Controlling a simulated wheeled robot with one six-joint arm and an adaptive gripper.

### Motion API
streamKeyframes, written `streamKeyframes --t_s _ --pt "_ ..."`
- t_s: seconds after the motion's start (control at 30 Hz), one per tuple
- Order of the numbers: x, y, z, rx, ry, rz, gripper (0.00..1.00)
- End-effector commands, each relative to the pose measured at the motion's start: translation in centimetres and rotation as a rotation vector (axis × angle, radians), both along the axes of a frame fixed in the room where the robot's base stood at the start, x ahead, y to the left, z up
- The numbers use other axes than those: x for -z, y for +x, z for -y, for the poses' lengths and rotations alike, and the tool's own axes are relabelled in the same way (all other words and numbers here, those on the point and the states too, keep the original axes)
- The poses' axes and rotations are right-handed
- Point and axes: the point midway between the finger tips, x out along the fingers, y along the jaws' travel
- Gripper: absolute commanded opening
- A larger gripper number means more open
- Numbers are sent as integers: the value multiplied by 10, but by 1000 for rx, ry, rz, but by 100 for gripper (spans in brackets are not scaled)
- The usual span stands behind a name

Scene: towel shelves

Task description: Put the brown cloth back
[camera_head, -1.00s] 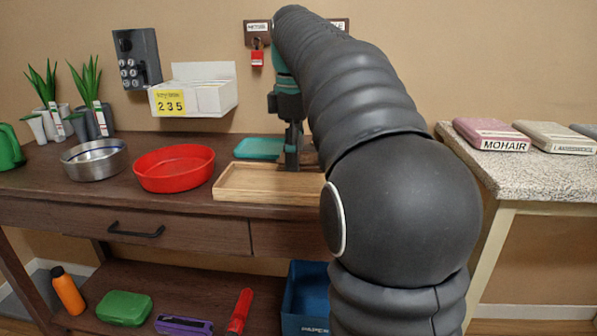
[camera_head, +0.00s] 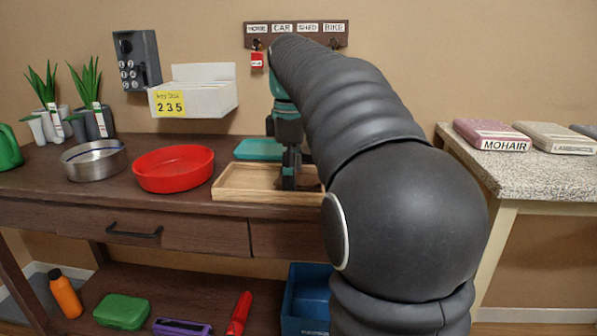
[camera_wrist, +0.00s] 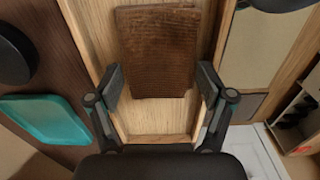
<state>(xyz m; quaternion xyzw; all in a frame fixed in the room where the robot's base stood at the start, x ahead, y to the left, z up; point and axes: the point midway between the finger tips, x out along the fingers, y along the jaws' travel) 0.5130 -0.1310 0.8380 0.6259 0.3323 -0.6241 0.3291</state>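The brown cloth (camera_wrist: 157,50) is a ribbed, folded rectangle lying on the floor of the wooden tray (camera_wrist: 150,122) in the wrist view. In the head view the tray (camera_head: 245,182) sits on the dark table, and the cloth is mostly hidden behind my arm. My gripper (camera_wrist: 162,85) is open, with one finger on each side of the cloth's near end. I cannot tell whether the fingers touch it. In the head view my gripper (camera_head: 289,180) points down into the tray.
A teal tray (camera_head: 258,148) lies just behind the wooden tray. A red round dish (camera_head: 173,170) and a metal bowl (camera_head: 94,162) stand to the left. A pale speckled counter (camera_head: 520,175) at right holds labelled folded cloths, one marked MOHAIR (camera_head: 490,133). A key rack (camera_head: 297,32) hangs above.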

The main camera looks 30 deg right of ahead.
Motion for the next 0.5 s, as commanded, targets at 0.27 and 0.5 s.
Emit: streamKeyframes --t_s 0.27,0.5 --pt "-1 -1 -1 0 0 -1 97" --pt "0 0 0 0 1 -2 97"
